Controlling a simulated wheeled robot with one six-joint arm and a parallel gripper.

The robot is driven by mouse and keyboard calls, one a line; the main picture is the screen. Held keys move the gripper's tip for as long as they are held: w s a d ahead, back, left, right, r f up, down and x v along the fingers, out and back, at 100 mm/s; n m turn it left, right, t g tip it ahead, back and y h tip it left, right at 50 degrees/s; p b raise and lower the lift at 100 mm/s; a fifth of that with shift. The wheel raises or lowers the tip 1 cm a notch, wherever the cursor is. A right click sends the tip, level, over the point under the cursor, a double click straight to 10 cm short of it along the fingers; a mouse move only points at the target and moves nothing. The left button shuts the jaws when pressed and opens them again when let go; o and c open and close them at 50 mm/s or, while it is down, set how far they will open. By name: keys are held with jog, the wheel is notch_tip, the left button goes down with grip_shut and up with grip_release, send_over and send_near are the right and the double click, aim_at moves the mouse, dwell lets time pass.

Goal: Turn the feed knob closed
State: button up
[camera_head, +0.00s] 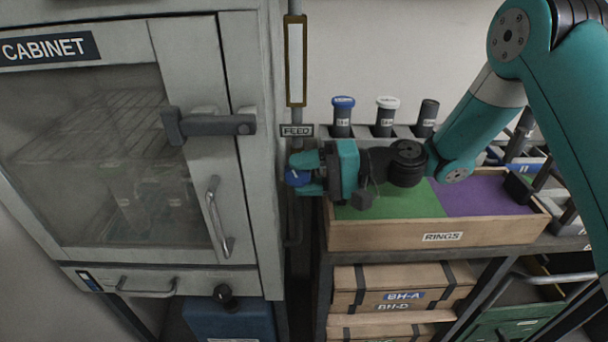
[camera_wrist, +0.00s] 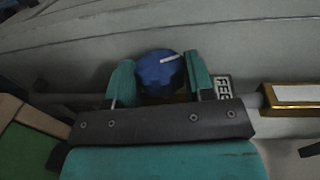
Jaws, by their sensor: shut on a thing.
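The blue feed knob (camera_head: 297,177) sits on the vertical pipe between the cabinet and the shelf, just below the FEED label (camera_head: 297,131). In the wrist view the knob (camera_wrist: 160,71) is round with a white pointer line, which lies nearly level in that picture and tilts slightly up to the right. My gripper (camera_head: 305,174) reaches the knob from the right. Its two teal fingers (camera_wrist: 160,82) stand on either side of the knob and are shut on it. The fingers partly cover the knob in the head view.
The grey cabinet (camera_head: 262,215) with its handles stands close on the left. A wooden RINGS bin (camera_head: 385,236) lies right under my wrist. Capped bottles (camera_head: 342,118) stand behind it. A gold-framed gauge (camera_head: 296,60) is on the pipe above.

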jog(key=o, duration=0.6)
jog(key=shift+d, duration=0.15)
jog(key=shift+s+d+r+p, duration=0.1)
jog(key=shift+d+r+p, duration=0.25)
jog(key=shift+d+p, duration=1.95)
jog(key=shift+s+d+r+p, duration=0.2)
jog(key=shift+d+p, duration=0.9)
jog(key=shift+d, duration=2.25)
jog(key=shift+w+d+r+p, duration=0.1)
jog(key=shift+d+r+p, duration=0.35)
jog(key=shift+d+p, duration=1.85)
jog(key=shift+s+d+b, duration=0.1)
jog(key=shift+d+b, duration=0.4)
jog(key=shift+b, duration=0.1)
